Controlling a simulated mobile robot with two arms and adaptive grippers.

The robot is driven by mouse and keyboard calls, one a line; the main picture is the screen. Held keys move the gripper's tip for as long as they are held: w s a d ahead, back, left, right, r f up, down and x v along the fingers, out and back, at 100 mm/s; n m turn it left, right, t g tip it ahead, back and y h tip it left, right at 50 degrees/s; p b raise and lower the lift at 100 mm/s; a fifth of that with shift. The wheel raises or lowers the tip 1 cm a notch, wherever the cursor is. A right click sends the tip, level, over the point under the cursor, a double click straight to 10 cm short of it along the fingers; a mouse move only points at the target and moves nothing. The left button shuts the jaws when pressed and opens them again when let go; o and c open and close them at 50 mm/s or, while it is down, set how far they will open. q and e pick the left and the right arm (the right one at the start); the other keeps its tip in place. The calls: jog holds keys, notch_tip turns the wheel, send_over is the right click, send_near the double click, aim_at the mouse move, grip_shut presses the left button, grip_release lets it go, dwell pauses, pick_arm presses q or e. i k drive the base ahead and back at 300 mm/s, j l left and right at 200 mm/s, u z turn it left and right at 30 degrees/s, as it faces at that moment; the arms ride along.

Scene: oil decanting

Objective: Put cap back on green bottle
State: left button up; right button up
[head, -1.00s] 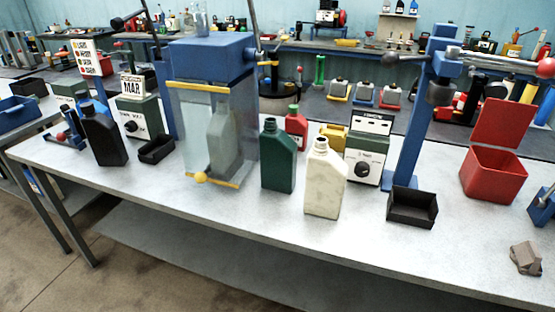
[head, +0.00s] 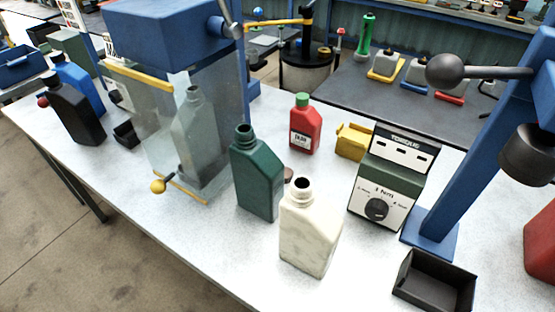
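The dark green bottle (head: 257,177) stands upright near the middle of the bench, with its neck open and uncapped. A small brown round thing (head: 288,175) lies just behind it on the right, partly hidden; I cannot tell whether it is a cap. A white bottle (head: 308,238), also open, stands in front and to the right of the green bottle. No loose cap shows clearly elsewhere on the bench. Neither of my grippers is in view.
A blue press with clear guard (head: 175,35) encloses a grey bottle (head: 194,135) on the left. A red bottle with green cap (head: 304,127), yellow block (head: 352,142), torque box (head: 391,180) and black bin (head: 433,284) stand right. Bench (head: 215,250) is clear in front.

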aim_at(258, 173)
jog(key=j+z, duration=0.45)
jog(key=k+j+z, duration=0.15)
jog(key=j+z, duration=0.3)
jog(key=k+j, duration=0.15)
jog(key=j, duration=0.25)
jog(key=k+j+z, duration=0.1)
jog(key=j, duration=0.3)
jog(key=k+j, duration=0.2)
jog(key=j, duration=0.2)
jog(key=k+j+z, duration=0.1)
jog(key=j, duration=0.3)
jog(key=k+j, duration=0.25)
jog(key=j, duration=0.15)
jog(key=k+j+z, duration=0.1)
jog(key=j, duration=0.25)
jog(key=k+j, duration=0.3)
jog(key=j+z, duration=0.05)
jog(key=j, duration=0.05)
